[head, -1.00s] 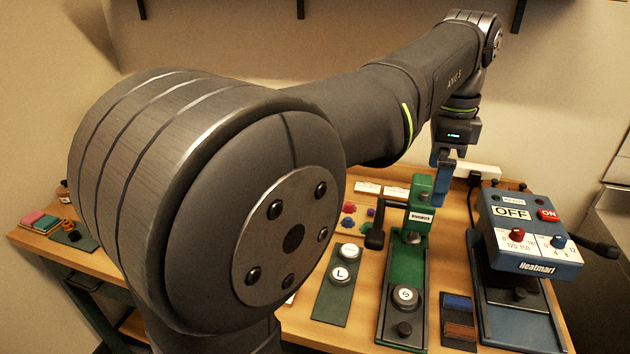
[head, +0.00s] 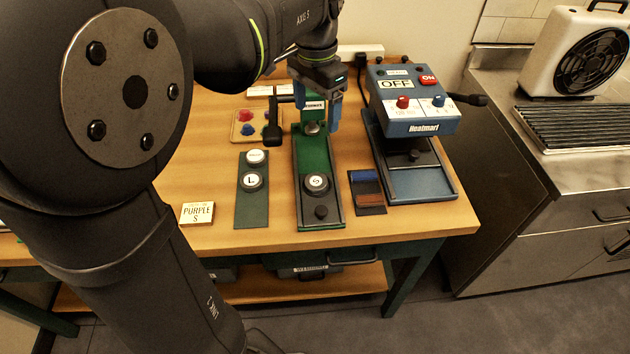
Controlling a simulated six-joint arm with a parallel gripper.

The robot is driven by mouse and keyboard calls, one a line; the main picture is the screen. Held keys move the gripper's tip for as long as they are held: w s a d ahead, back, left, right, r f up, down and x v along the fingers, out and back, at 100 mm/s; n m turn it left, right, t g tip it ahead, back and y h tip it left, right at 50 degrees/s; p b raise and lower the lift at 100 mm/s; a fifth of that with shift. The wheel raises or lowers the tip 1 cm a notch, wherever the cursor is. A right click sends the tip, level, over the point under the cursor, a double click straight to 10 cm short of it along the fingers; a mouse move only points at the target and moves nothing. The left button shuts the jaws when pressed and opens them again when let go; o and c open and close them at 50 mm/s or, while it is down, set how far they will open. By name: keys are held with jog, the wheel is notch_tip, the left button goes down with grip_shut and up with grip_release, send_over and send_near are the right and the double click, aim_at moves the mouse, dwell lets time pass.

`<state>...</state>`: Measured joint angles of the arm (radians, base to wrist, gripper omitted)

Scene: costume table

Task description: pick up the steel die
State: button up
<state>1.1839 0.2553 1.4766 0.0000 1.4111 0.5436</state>
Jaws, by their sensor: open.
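No label names the steel die. Round silver pieces with white tops are the likely candidates: one marked L (head: 252,181) on a dark green mat (head: 250,215), a smaller one (head: 255,156) behind it, and one marked S (head: 317,182) on the base of the green press (head: 305,213). My gripper (head: 318,112) is open, pointing down with blue fingers at the top of the press, behind the S piece. The press's head shows between the fingers in this view; I cannot tell whether they touch it. My gripper appears empty.
A black press handle (head: 272,130) stands left of the press. A wooden tray (head: 239,137) holds coloured pieces. A PURPLE S card (head: 197,213) lies near the front edge.

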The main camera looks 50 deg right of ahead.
aim_at(316, 181)
jog(key=shift+n, duration=0.8)
jog(key=f, duration=1.9)
jog(key=shift+s+a+f, duration=0.15)
jog(key=shift+s+f, duration=0.05)
jog(key=shift+f, duration=0.2)
jog(key=c, duration=1.3)
